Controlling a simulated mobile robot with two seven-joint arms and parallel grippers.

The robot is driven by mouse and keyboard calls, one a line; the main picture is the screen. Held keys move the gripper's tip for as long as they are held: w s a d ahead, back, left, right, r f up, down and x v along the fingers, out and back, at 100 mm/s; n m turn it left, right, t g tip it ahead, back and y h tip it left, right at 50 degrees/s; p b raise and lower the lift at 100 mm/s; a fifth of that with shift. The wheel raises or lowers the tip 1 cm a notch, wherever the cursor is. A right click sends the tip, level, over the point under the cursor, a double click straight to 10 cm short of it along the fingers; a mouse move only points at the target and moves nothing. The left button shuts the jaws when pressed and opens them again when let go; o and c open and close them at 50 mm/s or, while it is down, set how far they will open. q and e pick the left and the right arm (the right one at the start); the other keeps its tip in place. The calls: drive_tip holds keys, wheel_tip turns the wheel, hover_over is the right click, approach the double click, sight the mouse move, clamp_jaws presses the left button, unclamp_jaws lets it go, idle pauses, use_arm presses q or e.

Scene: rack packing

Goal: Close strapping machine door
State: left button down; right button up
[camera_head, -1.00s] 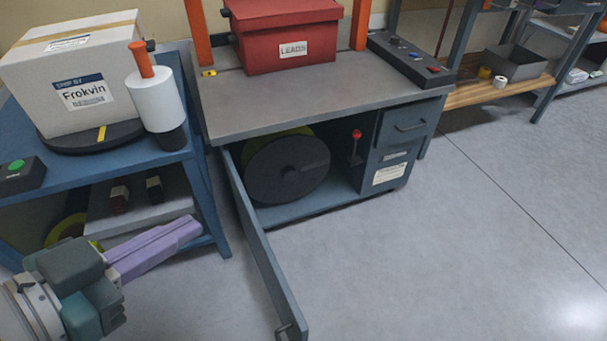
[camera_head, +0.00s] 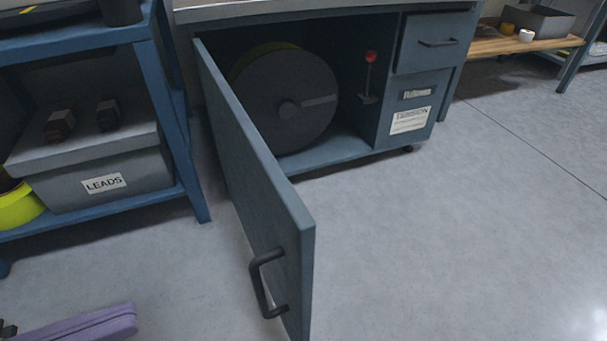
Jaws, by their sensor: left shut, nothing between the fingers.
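The strapping machine (camera_head: 335,173) is a blue-grey cabinet at the top middle. Its door (camera_head: 245,150) is hinged at the left and stands wide open, swung out toward me. A dark bar handle (camera_head: 262,285) sits on the door's outer face near its free edge. My left gripper (camera_head: 132,318) shows as purple fingers at the bottom left, shut and empty. It is apart from the door, to the left of the handle. My right gripper is not in view.
Inside the cabinet are a dark strap reel (camera_head: 285,100) and a red-knobbed lever (camera_head: 369,75). A blue shelf (camera_head: 170,120) with a grey LEADS box (camera_head: 105,180) stands at left. The floor right of the door is clear.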

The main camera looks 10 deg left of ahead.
sight(296, 254)
use_arm(q)
drive_tip(key=b+x, duration=0.3)
drive_tip(key=x, duration=1)
drive_tip(key=shift+d+f, duration=0.1)
drive_tip(key=shift+f, duration=0.05)
drive_tip(key=shift+w+d, duration=0.25)
drive_tip(key=shift+d, duration=0.05)
